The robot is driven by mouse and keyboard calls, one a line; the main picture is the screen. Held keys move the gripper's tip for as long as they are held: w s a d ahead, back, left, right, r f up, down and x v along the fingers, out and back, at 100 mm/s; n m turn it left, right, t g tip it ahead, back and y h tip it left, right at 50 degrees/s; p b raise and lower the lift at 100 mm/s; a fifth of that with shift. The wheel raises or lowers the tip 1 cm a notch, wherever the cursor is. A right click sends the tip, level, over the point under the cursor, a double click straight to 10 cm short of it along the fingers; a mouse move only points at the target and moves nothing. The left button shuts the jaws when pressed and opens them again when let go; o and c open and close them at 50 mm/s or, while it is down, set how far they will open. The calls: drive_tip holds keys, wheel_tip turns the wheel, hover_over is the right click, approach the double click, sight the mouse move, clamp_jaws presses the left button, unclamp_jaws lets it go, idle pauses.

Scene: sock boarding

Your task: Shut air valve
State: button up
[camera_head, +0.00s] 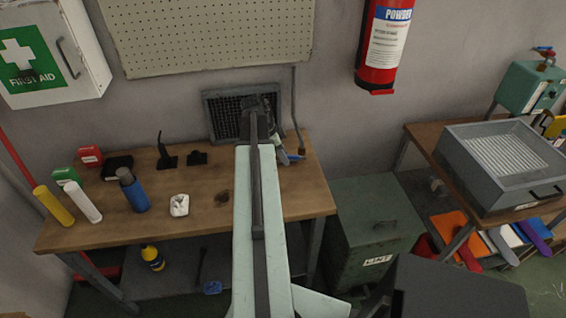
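A thin grey pipe (295,105) runs down the wall to the back right of the wooden bench. A small blue lever-like part (296,157) shows at its lower end; it looks like a valve handle, but its setting is too small to tell. My pale green arm reaches forward over the bench. My dark gripper (260,103) is at its far end, in front of the wall grille and left of the pipe. Its fingers are too dark and small to tell open from shut. My arm hides part of the bench and whatever is just left of the blue part.
The bench (110,222) carries a blue bottle (133,192), yellow and white rolls, and black items at left. A grey grille (221,116) stands behind. Right are a green bin (365,225) and a second table with a grey filter box (475,165). A green unit (525,88) has a red-and-blue fitting.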

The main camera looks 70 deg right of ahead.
clamp_jaws()
idle(1.4)
